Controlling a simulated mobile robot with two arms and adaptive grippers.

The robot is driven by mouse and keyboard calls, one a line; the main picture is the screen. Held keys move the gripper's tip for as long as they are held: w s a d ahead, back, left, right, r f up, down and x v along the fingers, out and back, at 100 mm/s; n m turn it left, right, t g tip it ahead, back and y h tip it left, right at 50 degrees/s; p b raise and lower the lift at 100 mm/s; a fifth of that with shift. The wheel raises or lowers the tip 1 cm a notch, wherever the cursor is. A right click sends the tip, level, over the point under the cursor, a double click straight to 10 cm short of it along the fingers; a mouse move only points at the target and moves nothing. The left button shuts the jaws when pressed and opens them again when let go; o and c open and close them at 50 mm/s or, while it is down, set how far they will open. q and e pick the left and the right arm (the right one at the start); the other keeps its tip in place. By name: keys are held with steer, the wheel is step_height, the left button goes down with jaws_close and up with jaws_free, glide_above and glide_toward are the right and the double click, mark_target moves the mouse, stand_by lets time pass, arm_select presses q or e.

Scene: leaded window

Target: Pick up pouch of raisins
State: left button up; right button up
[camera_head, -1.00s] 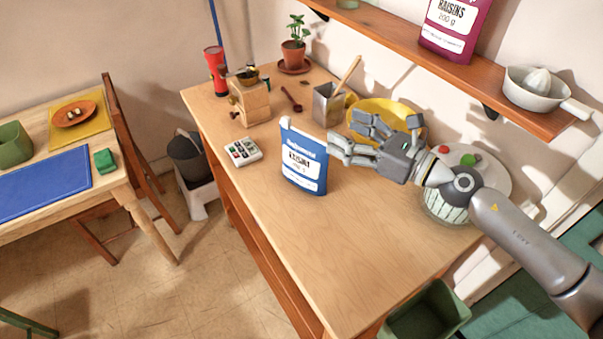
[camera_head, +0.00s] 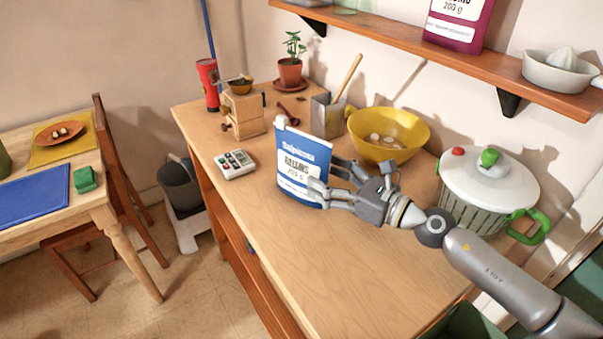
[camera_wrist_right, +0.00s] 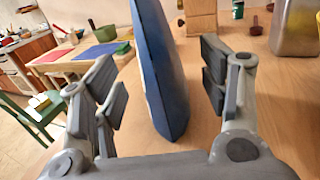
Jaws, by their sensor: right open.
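The blue and white pouch of raisins (camera_head: 298,160) stands upright on the wooden counter in the head view. My right gripper (camera_head: 330,180) is at the pouch's right edge, one finger in front of its face and the other behind it. In the right wrist view the pouch (camera_wrist_right: 160,75) stands edge-on between the open fingers, with a gap on both sides. The finger in front hides a lower part of the label. My left gripper is not in view.
On the counter (camera_head: 240,205) are a calculator (camera_head: 236,163), a wooden grinder (camera_head: 243,112), a metal container (camera_head: 327,117), a yellow bowl (camera_head: 400,128) and a lidded pot (camera_head: 485,190). A magenta pouch (camera_head: 455,25) stands on the shelf. The counter's front is clear.

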mark_target(302, 165)
steer(key=shift+x, duration=0.95)
steer(key=p+x, duration=0.1)
steer(key=x, duration=0.4)
steer(key=shift+a, duration=0.15)
steer(key=c, duration=1.3)
